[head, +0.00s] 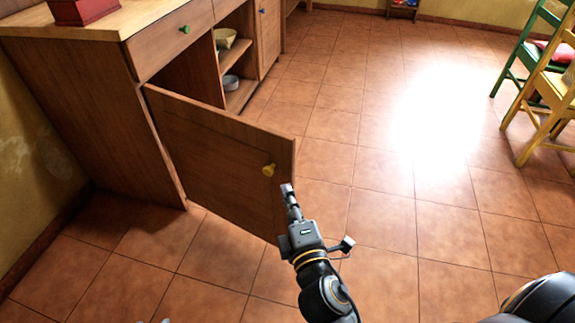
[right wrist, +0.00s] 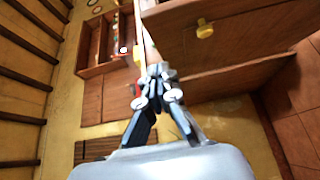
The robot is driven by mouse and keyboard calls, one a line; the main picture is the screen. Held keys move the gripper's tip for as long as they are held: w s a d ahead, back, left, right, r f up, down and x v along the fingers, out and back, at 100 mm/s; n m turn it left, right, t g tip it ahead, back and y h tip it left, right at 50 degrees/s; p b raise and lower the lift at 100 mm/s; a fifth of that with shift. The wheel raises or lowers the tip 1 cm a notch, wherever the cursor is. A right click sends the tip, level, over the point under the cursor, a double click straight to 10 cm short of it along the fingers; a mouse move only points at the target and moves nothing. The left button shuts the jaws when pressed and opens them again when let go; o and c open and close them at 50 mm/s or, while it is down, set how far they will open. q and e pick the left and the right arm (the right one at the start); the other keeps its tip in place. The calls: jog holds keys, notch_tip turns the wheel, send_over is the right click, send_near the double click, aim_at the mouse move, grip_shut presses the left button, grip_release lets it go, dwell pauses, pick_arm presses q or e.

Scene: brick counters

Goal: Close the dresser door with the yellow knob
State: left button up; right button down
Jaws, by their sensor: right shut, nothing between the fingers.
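The dresser door (head: 215,150) stands wide open, swung out from the wooden dresser (head: 90,85). Its yellow knob (head: 268,170) is near the free edge, on the face toward me. My right gripper (head: 287,188) is shut and empty, beside that free edge, just right of and below the knob. In the right wrist view the closed fingertips (right wrist: 155,72) are near the door's edge, and the knob (right wrist: 205,26) shows on the door to their right. Whether the fingers touch the door cannot be told. Only small grey tips, possibly my left gripper (head: 166,321), show at the bottom edge.
Bowls (head: 226,38) stand on the open dresser's shelves. A drawer with a green knob (head: 184,30) is above the opening, and a red box (head: 82,10) is on the countertop. The tiled floor (head: 370,190) is clear to the right, up to the yellow chair (head: 548,105).

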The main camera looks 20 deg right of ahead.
send_near(283, 145)
jog(key=w+a, duration=0.1)
jog(key=a, duration=0.2)
jog(key=w+d, duration=0.1)
jog(key=w, duration=0.2)
jog(key=w+d, duration=0.1)
jog(key=shift+w+d, duration=0.2)
jog(key=shift+d, duration=0.1)
jog(key=shift+w+d+r, duration=0.1)
jog(key=shift+w+d, duration=0.2)
pick_arm(q)
jog(key=shift+s, duration=0.1)
pick_arm(e)
jog(key=shift+d, duration=0.1)
